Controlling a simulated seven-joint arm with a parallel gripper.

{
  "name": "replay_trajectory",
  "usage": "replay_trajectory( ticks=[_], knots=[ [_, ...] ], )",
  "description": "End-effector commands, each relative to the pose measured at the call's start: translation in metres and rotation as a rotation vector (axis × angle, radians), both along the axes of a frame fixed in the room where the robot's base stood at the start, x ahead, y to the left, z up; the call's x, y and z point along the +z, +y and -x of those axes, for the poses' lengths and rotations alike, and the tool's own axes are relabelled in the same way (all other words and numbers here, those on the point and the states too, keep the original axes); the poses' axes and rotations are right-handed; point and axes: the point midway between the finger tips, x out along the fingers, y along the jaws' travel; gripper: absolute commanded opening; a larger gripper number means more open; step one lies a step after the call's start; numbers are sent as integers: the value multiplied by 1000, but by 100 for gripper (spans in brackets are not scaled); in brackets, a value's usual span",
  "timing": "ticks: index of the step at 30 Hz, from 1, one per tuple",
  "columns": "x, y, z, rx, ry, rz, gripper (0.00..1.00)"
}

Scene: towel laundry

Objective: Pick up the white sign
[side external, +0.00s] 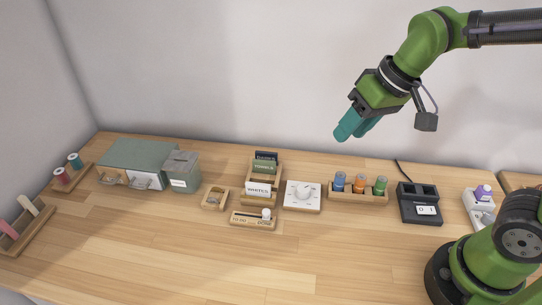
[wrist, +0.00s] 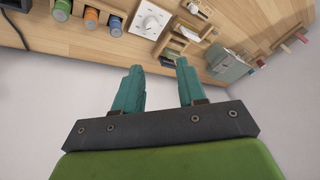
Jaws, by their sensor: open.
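The white sign (side external: 258,190), lettered "WHITES", stands upright at the front of a small wooden stepped holder (side external: 276,182) on the table. Green and dark signs stand behind it in the same holder. My gripper (side external: 350,128) is high above the table, up and to the right of the sign, with its teal fingers apart. In the wrist view, my gripper (wrist: 160,68) is open with nothing between the fingers. The holder shows beyond the fingertips there, but the sign's lettering is too small to read.
A white dial box (side external: 302,196) stands right of the holder, and a wooden slider block (side external: 253,219) lies in front. A small wooden tray (side external: 215,197) and a grey-green box (side external: 181,171) are to the left. The table's front is clear.

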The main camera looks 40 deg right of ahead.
Motion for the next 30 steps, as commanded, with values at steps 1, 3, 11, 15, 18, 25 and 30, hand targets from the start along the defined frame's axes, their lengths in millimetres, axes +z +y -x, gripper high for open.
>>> replay_trajectory(
  ticks=[1,3,11,15,18,25,30],
  knots=[
    [-4,14,-16,72,34,29,40],
    [-10,31,-36,177,68,73,40],
    [-39,98,-102,589,158,220,40],
    [-38,114,-125,753,153,275,40],
    [-26,113,-128,820,136,298,40],
    [-58,114,-127,849,146,302,40],
    [-95,117,-130,846,145,301,40]
  ],
)
